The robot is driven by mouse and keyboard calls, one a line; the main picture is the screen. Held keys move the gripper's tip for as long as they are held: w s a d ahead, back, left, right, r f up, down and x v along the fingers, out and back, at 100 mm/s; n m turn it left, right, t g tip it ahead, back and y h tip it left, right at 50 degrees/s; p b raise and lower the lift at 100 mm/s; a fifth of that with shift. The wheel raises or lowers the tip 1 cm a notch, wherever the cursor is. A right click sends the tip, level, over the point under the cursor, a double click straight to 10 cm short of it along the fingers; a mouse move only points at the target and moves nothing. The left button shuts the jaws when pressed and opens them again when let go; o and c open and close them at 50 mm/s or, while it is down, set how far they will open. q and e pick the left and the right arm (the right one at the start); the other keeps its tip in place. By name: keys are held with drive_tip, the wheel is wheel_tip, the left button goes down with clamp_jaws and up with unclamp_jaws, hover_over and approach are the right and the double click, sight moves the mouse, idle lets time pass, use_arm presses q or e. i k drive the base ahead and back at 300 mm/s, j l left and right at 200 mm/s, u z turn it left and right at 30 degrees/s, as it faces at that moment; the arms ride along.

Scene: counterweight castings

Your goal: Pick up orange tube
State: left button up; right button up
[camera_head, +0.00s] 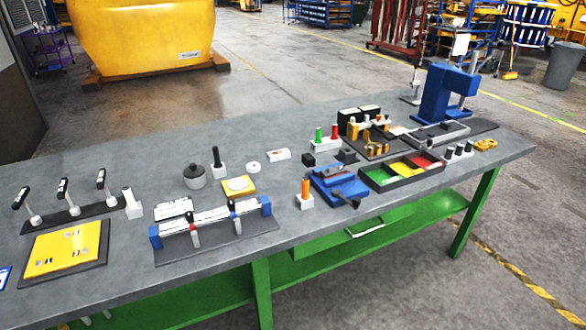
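An orange tube (305,188) stands upright in a small white block (306,202) near the front edge of the grey workbench (340,228). It is just left of a blue fixture (332,177). A green tube (318,135) and a red tube (334,131) stand together in another white holder farther back. Neither of my grippers shows in the head view, so nothing is seen touching the orange tube.
A rail fixture with blue ends (265,206) lies left of the tube. A tray with green, red and yellow compartments (402,171) lies right. A tall blue machine (437,95) stands at the back right. Bare bench surface lies in front of the orange tube.

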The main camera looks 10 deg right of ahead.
sight(305, 181)
drive_tip(key=i+l, duration=0.45)
drive_tip(key=i, duration=0.15)
drive_tip(key=i+l, duration=0.95)
drive_tip(key=i, duration=0.2)
drive_tip(key=k+j+z, duration=0.5)
drive_tip(key=k+j, duration=0.4)
drive_tip(key=j, duration=0.15)
